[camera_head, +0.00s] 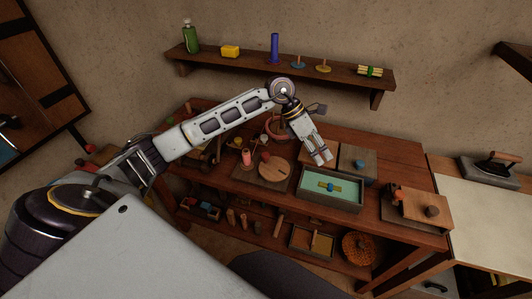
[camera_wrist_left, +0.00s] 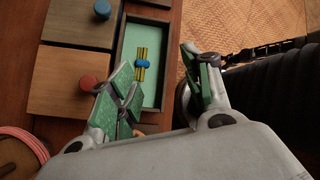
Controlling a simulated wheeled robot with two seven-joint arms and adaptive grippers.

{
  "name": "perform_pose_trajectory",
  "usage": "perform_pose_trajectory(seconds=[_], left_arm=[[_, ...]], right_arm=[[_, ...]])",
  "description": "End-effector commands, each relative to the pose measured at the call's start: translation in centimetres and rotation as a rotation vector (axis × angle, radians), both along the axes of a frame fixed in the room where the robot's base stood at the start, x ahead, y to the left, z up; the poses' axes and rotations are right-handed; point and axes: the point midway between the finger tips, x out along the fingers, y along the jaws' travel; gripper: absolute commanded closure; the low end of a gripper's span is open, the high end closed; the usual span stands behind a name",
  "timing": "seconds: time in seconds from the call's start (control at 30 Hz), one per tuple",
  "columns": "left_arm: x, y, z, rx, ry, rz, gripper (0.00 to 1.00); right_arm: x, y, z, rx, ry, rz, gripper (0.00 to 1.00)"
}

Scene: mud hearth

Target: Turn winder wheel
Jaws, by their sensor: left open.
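A round wooden disc (camera_head: 275,169) with a red knob near its rim lies on a flat board on the bench; it looks like the winder wheel. A pink spool (camera_head: 247,158) stands beside it on the left. My left gripper (camera_head: 322,160) is open and empty, pointing down to the right of the disc, near the back of a green-lined tray (camera_head: 330,203). In the left wrist view its fingers (camera_wrist_left: 160,95) are spread, with the tray (camera_wrist_left: 155,30) partly behind them. My right gripper is out of view.
The tray holds a yellow bundle with a blue band (camera_wrist_left: 142,65). Boards with a red knob (camera_wrist_left: 88,83) and blue knob (camera_wrist_left: 102,9) lie beside it. A pinkish coil (camera_head: 275,127) lies behind the disc. A wall shelf (camera_head: 290,68) hangs above; a lower shelf holds small objects.

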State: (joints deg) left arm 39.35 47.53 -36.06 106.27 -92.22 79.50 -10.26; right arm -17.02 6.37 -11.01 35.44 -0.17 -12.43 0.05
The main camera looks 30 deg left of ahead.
Motion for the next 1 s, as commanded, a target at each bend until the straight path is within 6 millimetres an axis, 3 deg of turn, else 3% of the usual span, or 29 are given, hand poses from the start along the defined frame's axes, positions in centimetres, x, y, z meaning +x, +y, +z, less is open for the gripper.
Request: perform_pose_trajectory(seconds=[0.23, 0.4, 0.53, 0.7, 1.0], left_arm=[[0.9, 8.3, -0.3, 0.305, 0.025, 0.008, 0.51], [1.0, 14.1, 0.5, 0.496, 0.065, 0.036, 0.51], [0.8, 17.4, 1.4, 0.602, 0.096, 0.06, 0.51], [0.5, 19.3, 2.0, 0.664, 0.117, 0.075, 0.51], [0.5, 19.5, 2.0, 0.668, 0.12, 0.077, 0.51]], right_arm=[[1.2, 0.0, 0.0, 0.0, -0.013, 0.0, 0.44], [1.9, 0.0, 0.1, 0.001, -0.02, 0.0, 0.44], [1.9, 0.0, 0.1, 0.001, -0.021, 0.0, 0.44], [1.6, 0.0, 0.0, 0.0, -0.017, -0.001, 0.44], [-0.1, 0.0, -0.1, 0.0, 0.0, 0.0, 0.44]])
